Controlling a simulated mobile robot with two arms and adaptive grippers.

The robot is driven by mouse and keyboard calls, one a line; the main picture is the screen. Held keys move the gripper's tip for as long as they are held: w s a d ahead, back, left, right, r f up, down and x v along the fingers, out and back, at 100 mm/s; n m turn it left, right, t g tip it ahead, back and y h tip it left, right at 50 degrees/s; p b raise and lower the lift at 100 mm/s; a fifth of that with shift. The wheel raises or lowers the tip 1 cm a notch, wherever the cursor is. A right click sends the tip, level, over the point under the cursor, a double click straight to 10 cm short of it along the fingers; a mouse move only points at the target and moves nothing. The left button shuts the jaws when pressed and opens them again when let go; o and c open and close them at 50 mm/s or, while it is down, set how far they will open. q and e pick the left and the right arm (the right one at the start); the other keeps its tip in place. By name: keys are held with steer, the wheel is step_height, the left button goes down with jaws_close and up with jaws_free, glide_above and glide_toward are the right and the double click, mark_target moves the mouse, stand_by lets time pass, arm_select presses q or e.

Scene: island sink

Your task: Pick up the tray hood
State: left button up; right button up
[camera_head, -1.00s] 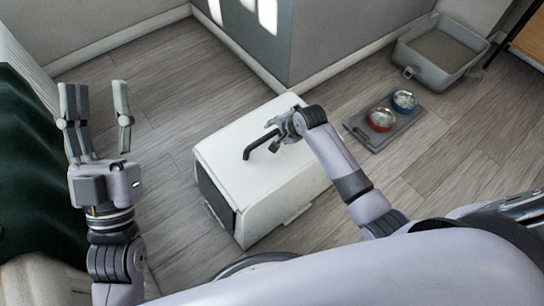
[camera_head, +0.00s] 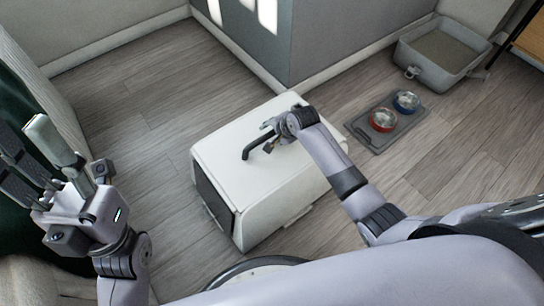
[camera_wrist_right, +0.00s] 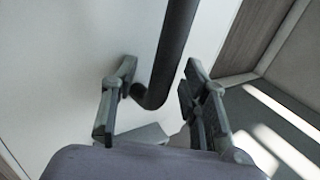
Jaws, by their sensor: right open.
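The tray hood (camera_head: 225,160) is a white box-shaped cover lying on the floor in the middle of the head view. It has a dark opening at its left end and a black bar handle (camera_head: 250,152) on top. My right gripper (camera_head: 268,132) is at the far end of this handle, partly hidden by its own wrist. In the right wrist view, the open fingers (camera_wrist_right: 158,82) stand on either side of the handle (camera_wrist_right: 172,50), with visible gaps. My left gripper (camera_head: 25,135) is raised at the left edge, away from the hood, its fingers apart and empty.
A grey open litter tray (camera_head: 411,72) stands at the upper right by the wall. A grey mat (camera_head: 372,141) with a red bowl (camera_head: 383,121) and a blue bowl (camera_head: 406,102) lies nearby. A grey wall corner (camera_head: 287,80) rises behind the hood. Wood floor left of it is clear.

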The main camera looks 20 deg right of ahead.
jaws_close()
steer(key=shift+w+r, duration=0.1)
steer(key=shift+r, duration=0.05)
stand_by(0.4)
